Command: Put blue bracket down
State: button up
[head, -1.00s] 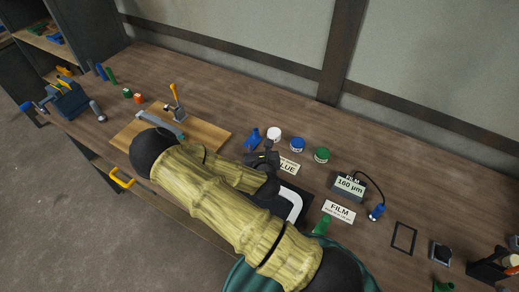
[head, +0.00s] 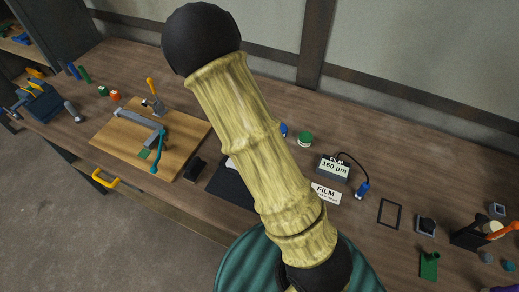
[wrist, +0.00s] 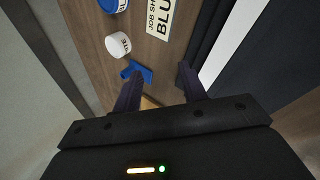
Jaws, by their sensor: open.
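The blue bracket (wrist: 137,70) rests on the bench in the wrist view, beside a white jar (wrist: 118,44). My gripper (wrist: 158,86) is open, with its two dark fingers apart and nothing held between them. The bracket is beyond the fingertips, nearer the left finger; I cannot tell the exact gap. In the head view my raised arm covers the place of the bracket and the gripper, so neither can be made out there. A card reading "BLU" (wrist: 160,15) lies past the bracket, partly cut off.
A blue-lidded jar (wrist: 113,5) stands near the white one. In the head view, a wooden board (head: 185,135) with tools lies left of my arm. A green jar (head: 305,139), film tester (head: 333,168) and film card (head: 326,194) are on its right.

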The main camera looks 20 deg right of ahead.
jog(key=s+a+r+m+g+y, duration=0.2)
jog(key=s+r+m+g, duration=0.1)
jog(key=s+r+m, duration=0.9)
notch_tip(320, 180, up, 2)
jog(key=shift+m+g+y, duration=0.3)
jog(key=shift+m+g, duration=0.1)
jog(key=shift+m, duration=0.6)
jog(key=shift+c, duration=0.6)
jog(key=shift+w, duration=0.15)
